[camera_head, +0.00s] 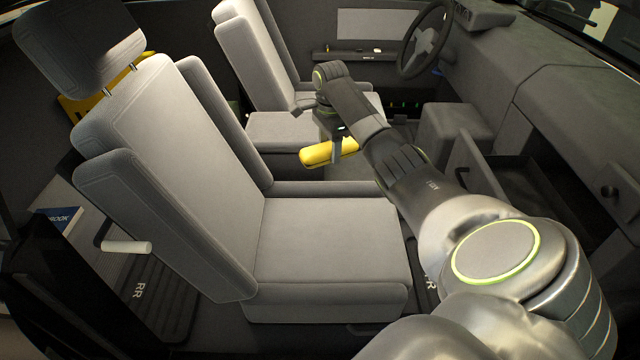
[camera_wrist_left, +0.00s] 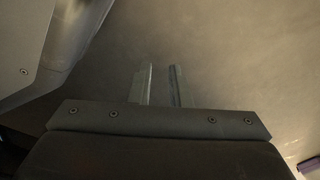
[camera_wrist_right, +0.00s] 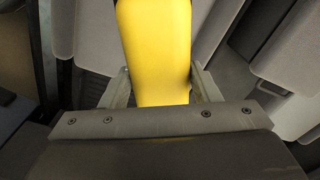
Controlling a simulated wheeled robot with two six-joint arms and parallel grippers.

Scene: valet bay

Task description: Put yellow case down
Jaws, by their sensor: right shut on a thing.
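The yellow case (camera_head: 317,155) is rounded and hangs in my right gripper (camera_head: 338,148) in the head view, above the gap between the two front seats. In the right wrist view the yellow case (camera_wrist_right: 155,50) fills the space between the fingers of my right gripper (camera_wrist_right: 162,92), which is shut on it. My left gripper (camera_wrist_left: 161,86) shows only in the left wrist view. Its fingers are a narrow gap apart with nothing between them, over a plain grey-brown surface.
The near grey seat (camera_head: 325,240) has a bare cushion. The far seat (camera_head: 275,128) is behind the case. An open drawer (camera_head: 535,195) is under the dashboard (camera_head: 570,110) at the right. A blue book (camera_head: 58,220) lies at the left. The steering wheel (camera_head: 424,40) is at the back.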

